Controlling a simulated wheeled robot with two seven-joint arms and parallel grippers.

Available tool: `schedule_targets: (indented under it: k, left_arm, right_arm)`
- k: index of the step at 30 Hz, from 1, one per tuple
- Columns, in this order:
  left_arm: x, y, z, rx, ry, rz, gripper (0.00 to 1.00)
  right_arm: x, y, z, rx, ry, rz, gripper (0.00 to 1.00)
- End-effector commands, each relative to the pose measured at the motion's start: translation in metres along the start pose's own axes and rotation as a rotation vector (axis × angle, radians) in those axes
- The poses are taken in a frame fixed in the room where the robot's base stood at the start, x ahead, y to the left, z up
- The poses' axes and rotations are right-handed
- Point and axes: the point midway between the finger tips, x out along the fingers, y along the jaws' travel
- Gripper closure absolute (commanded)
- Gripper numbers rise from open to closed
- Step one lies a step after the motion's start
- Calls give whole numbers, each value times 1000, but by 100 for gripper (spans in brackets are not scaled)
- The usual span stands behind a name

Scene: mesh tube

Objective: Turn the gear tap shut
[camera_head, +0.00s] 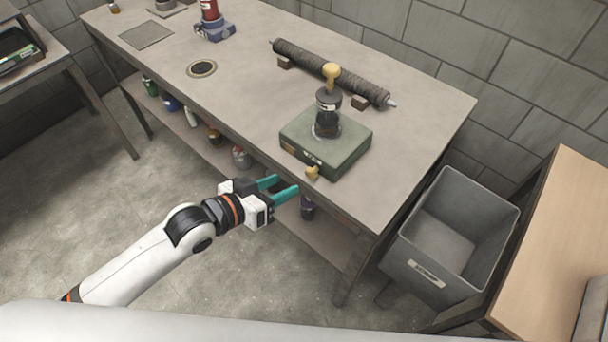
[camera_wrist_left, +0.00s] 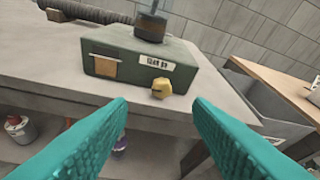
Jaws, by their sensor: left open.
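A green box (camera_head: 349,146) with a dark cylinder (camera_head: 327,111) and a yellow knob (camera_head: 331,72) on top stands near the front edge of the table. A small brass tap (camera_head: 312,172) sticks out of its front face. In the left wrist view the tap (camera_wrist_left: 161,88) sits below a label on the green box (camera_wrist_left: 180,62), between and beyond my fingers. My left gripper (camera_head: 286,186) is open with teal fingers, just left of the tap and apart from it. Nothing is between its fingers. My right gripper is not in view.
A dark ribbed roller (camera_head: 325,68) lies on blocks behind the box. A grey bin (camera_head: 435,240) stands to the right of the table (camera_head: 250,100). Several cans and bottles sit on the shelf below. A round dark-centred plate (camera_head: 202,69) and a red-and-blue device (camera_head: 212,22) are farther left.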

Motion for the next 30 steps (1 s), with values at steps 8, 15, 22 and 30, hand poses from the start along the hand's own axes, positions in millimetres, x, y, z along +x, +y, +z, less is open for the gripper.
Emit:
schedule_targets:
  k: [8, 15, 22, 30]
  left_arm:
    - [55, 0, 0, 1, 0, 0, 54]
    - [76, 0, 0, 2, 0, 0, 54]
    - [78, 0, 0, 3, 1, 0, 54]
    - [78, 0, 0, 2, 1, 1, 85]
  right_arm:
    - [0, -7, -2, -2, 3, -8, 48]
    - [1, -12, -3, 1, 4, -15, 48]
    - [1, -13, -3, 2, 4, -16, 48]
    - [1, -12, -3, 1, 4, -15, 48]
